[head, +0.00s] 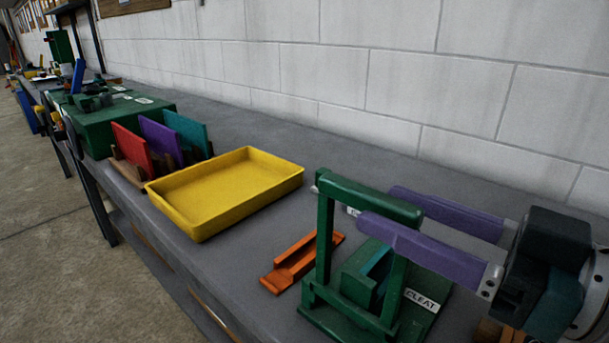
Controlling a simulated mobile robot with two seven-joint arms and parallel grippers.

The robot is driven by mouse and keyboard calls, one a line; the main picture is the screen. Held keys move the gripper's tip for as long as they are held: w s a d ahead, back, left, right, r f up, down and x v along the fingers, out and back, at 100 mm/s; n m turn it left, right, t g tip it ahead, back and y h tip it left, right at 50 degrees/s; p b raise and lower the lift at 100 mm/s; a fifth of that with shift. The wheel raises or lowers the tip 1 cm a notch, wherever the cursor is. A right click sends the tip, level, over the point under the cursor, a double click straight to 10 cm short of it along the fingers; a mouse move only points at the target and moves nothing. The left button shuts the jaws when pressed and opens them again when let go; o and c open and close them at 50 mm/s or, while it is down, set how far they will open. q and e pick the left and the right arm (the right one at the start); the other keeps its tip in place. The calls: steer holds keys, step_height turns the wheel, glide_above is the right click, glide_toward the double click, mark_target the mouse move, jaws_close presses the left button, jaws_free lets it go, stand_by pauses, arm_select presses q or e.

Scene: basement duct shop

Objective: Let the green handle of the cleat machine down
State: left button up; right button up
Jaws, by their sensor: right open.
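The cleat machine (345,318) is green, with a "CLEAT" label (422,300), and stands on the bench at the lower right. Its green handle (345,187) is a raised frame with upright sides and a thick top bar. My right gripper (377,205) reaches in from the right with two purple fingers. It is open, one finger on each side of the top bar's right part. The near finger hides part of the bar. I cannot tell whether either finger touches it. A teal piece (376,264) sits inside the machine. My left gripper is not in view.
An orange channel-shaped piece (300,262) lies left of the machine. A yellow tray (225,190) stands behind it, beside a rack holding red (132,150), purple (160,142) and teal (188,134) plates. A block wall (300,70) runs behind the bench.

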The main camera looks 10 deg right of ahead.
mark_target(321, 181)
steer(key=shift+x, duration=2.75)
steer(key=shift+c, duration=0.2)
jaws_close()
